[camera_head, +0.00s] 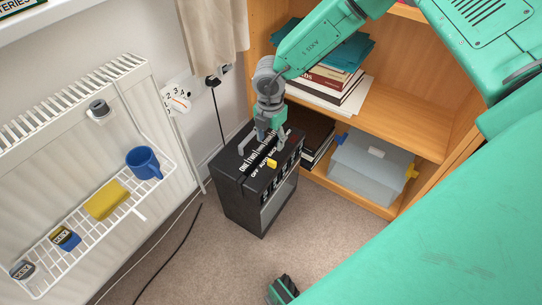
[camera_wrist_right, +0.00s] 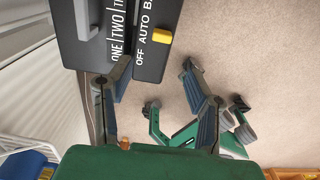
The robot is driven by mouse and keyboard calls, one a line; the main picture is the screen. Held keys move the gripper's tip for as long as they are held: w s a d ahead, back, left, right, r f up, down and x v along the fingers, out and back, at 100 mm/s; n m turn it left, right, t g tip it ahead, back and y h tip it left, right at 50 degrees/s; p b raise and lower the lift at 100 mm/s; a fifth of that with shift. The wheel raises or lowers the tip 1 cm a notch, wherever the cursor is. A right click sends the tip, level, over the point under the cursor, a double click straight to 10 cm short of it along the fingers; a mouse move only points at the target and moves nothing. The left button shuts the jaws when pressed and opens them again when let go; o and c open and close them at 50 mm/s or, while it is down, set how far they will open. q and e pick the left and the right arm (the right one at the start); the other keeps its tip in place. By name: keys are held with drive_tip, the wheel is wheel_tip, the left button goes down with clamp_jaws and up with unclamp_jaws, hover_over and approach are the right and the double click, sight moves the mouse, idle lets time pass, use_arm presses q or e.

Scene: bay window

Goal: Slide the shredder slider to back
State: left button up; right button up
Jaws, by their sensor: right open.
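The black shredder (camera_head: 240,195) stands upright on the carpet beside the shelf. Its yellow slider (camera_head: 271,163) sits on the top panel along the OFF, AUTO and BACK labels. In the right wrist view the slider (camera_wrist_right: 162,35) is beside the AUTO label, and the BACK label is cut off by the frame. My right gripper (camera_head: 268,130) is over the shredder top, close to the slider. Its fingers are apart and empty in the right wrist view (camera_wrist_right: 156,68), with the slider beyond their tips. A green and dark part, probably my left gripper (camera_head: 283,290), shows only partly at the bottom.
A grey handle (camera_head: 245,142) rises from the shredder top. A wooden shelf (camera_head: 385,130) with books and a clear bin (camera_head: 370,168) stands close behind on the right. A white radiator (camera_head: 75,140) with a wire rack is at left. Carpet in front is mostly clear, with cables at left.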

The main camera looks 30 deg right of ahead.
sight(271, 161)
drive_tip(key=f+b, duration=0.1)
drive_tip(key=f, duration=0.2)
drive_tip(key=f+b, duration=0.1)
drive_tip(key=f, duration=0.3)
drive_tip(key=f+b, duration=0.1)
drive_tip(key=f, duration=0.2)
drive_tip(key=shift+d+f+b, duration=0.15)
drive_tip(key=shift+d+b, duration=0.15)
drive_tip(key=shift+a+f, duration=0.1)
drive_tip(key=shift+f, duration=0.25)
drive_tip(key=shift+a, duration=0.1)
